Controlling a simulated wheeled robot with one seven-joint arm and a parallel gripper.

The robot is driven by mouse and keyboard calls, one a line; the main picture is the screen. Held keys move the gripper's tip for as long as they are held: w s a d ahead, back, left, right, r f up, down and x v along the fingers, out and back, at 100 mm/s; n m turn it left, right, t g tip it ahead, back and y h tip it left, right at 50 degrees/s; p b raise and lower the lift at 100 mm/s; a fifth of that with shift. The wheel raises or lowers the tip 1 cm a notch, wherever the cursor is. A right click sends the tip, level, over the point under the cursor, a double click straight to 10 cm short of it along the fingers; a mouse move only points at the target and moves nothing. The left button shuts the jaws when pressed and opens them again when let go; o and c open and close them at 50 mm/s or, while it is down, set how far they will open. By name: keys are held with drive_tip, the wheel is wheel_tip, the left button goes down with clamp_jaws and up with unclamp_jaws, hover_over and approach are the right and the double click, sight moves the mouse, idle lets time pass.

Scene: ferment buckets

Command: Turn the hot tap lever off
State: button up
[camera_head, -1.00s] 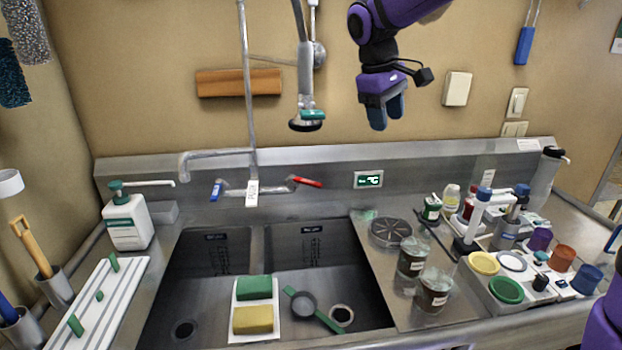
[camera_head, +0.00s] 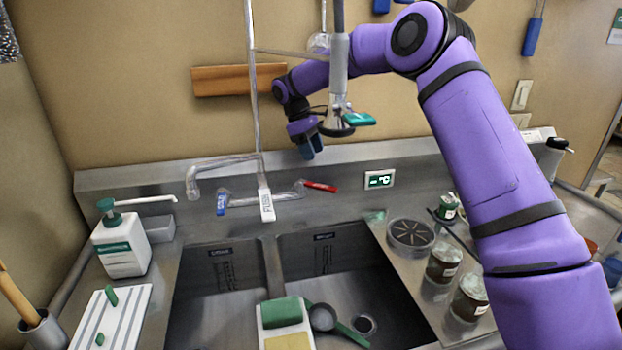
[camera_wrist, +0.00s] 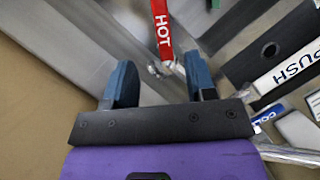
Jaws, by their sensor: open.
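The hot tap lever (camera_head: 320,186) is red and sticks out to the right from the wall tap in the head view. In the wrist view the red lever (camera_wrist: 162,28) carries the word HOT and shows beyond the gap between my fingertips. My gripper (camera_head: 308,147) is above the lever, pointing down, near the wall. In the wrist view my gripper (camera_wrist: 158,82) has its two blue fingers apart, with nothing held between them. The blue cold lever (camera_head: 221,203) is on the left of the tap, and the white PUSH tag (camera_head: 266,205) hangs between them.
The spray hose head (camera_head: 338,124) hangs just right of my gripper. The swivel spout (camera_head: 222,162) reaches left over the double sink (camera_head: 225,268). Jars (camera_head: 444,262) stand on the right counter, and a soap bottle (camera_head: 121,242) stands on the left.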

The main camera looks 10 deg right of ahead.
sight(326, 187)
drive_tip(key=x, duration=1)
drive_tip(key=shift+s+f, duration=0.1)
drive_tip(key=shift+f, duration=0.2)
drive_tip(key=shift+c, duration=0.5)
clamp_jaws()
